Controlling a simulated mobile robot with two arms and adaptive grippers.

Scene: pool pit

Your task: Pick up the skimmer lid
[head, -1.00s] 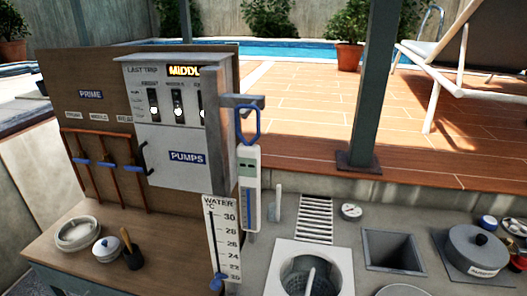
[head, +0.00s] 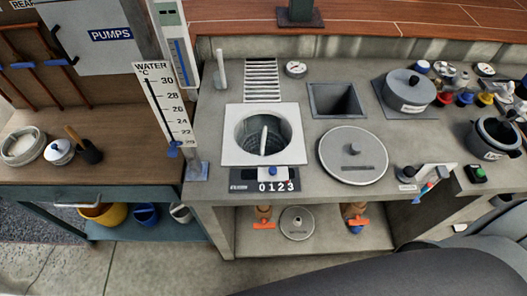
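A large round grey lid (head: 340,170) with a small knob at its centre and a dark slot near its front lies flat on the grey counter. I take it to be the skimmer lid. Just left of it is the open skimmer well, with a white square frame (head: 232,152) and a basket (head: 283,143) with an upright handle inside. A smaller round plate (head: 297,228) with a knob and an unreadable label lies on the shelf below. Neither of my grippers is in view.
A square opening (head: 336,99) lies behind the lid, and a grey lidded pot (head: 409,91) stands behind right. A small rack with coloured handles (head: 428,182) stands right of the lid. Dark grey parts, probably mine, fill the lower right.

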